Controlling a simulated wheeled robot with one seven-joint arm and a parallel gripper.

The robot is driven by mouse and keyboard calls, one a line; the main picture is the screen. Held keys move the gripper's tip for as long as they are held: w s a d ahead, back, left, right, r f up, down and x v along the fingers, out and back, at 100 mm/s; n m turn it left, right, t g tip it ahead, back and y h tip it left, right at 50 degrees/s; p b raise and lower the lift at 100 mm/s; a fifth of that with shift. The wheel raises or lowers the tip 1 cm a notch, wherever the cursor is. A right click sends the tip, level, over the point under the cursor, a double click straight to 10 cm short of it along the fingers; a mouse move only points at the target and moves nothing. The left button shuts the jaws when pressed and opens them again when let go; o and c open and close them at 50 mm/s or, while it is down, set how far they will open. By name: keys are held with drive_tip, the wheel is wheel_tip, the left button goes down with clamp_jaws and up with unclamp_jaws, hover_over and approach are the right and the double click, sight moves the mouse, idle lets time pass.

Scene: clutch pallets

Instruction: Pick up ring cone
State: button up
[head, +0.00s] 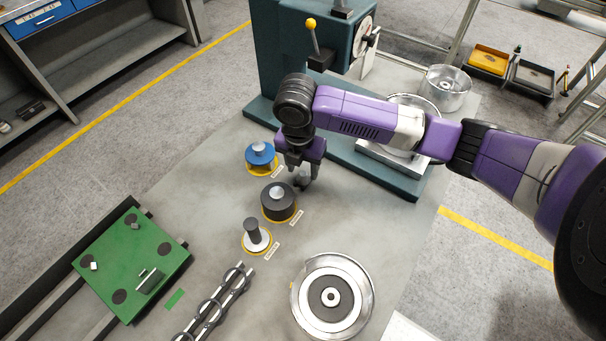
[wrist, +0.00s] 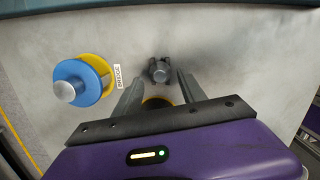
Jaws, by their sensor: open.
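My gripper (head: 301,168) is open and empty, pointing down above the bench; its two fingers also show in the wrist view (wrist: 160,92). A small dark grey part with a rounded knob (wrist: 160,72) stands just beyond the fingertips, and shows below the gripper in the head view (head: 303,183). A black cylinder with a grey knob (head: 279,202) stands on a yellow ring close by. A blue round part with a grey knob (head: 260,157) and a white disc with a dark post (head: 256,238) stand on yellow rings. I cannot tell which is the ring cone; the labels are mostly unreadable.
A teal press (head: 310,60) stands behind the gripper. A round metal clutch housing (head: 332,297) lies at the front. A rail with dark rings (head: 213,305) and a green pallet (head: 131,258) are at left. Bare bench lies right of the small parts.

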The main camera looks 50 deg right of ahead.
drive_tip(key=shift+d+f, duration=0.15)
drive_tip(key=shift+f, duration=0.75)
drive_tip(key=shift+c, duration=0.2)
clamp_jaws()
drive_tip(key=shift+r, duration=0.1)
